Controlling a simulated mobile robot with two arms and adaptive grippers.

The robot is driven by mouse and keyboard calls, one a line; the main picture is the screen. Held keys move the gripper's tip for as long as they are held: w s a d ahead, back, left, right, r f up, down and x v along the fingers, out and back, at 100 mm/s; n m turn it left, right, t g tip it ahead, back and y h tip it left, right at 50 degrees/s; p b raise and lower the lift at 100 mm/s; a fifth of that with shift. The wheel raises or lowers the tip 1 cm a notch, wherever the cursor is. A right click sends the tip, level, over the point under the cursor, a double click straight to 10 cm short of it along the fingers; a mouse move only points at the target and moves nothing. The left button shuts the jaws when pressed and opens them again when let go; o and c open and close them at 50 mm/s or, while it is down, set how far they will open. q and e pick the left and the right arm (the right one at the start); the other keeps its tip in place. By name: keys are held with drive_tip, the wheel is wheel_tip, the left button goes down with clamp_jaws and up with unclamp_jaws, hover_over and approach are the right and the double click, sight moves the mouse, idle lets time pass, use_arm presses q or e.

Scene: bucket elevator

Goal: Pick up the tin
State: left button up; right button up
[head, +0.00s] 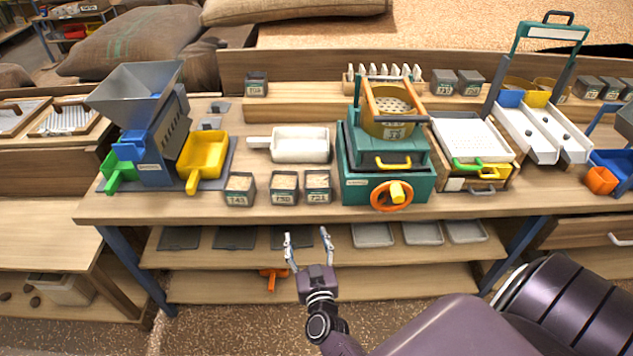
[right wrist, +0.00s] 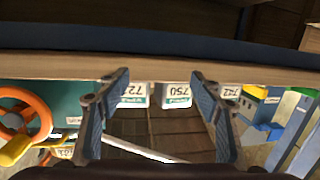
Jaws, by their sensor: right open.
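Three small dark square tins with white-and-green number labels stand in a row near the bench's front edge: a left tin (head: 240,190), a middle tin (head: 284,188) and a right tin (head: 318,187). They look filled with pale grain. My right gripper (head: 306,236) is open and empty, in front of the bench and below the tins. In the right wrist view, the labels of the right tin (right wrist: 133,96), middle tin (right wrist: 176,96) and left tin (right wrist: 231,92) show upside down beyond the open fingers (right wrist: 160,78). Which tin is meant cannot be told. My left gripper is out of view.
The bench edge (head: 150,215) lies between my right gripper and the tins. A teal machine (head: 360,185) with an orange wheel (head: 388,196) stands right of them, a yellow scoop (head: 203,157) left, a white tray (head: 300,144) behind. More tins (head: 256,84) stand on the back ledge.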

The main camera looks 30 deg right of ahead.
sight(318, 193)
drive_tip(key=d+r+m+h, duration=0.2)
drive_tip(key=d+r+h, duration=0.15)
drive_tip(key=r, duration=0.35)
drive_tip(key=b+x, duration=0.1)
drive_tip(key=x, duration=0.2)
drive_tip(key=b+x, duration=0.2)
drive_tip(key=x, duration=0.2)
drive_tip(key=shift+w+d+f, duration=0.1)
drive_tip(key=shift+d+f, duration=0.1)
drive_tip(key=shift+d, duration=0.1)
drive_tip(key=shift+w+d, duration=0.25)
drive_tip(key=shift+w, duration=0.1)
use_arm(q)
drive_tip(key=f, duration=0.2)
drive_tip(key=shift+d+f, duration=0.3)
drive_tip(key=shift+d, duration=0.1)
use_arm(e)
drive_tip(key=shift+y, duration=0.25)
drive_tip(key=shift+r, duration=0.1)
drive_tip(key=c, duration=1)
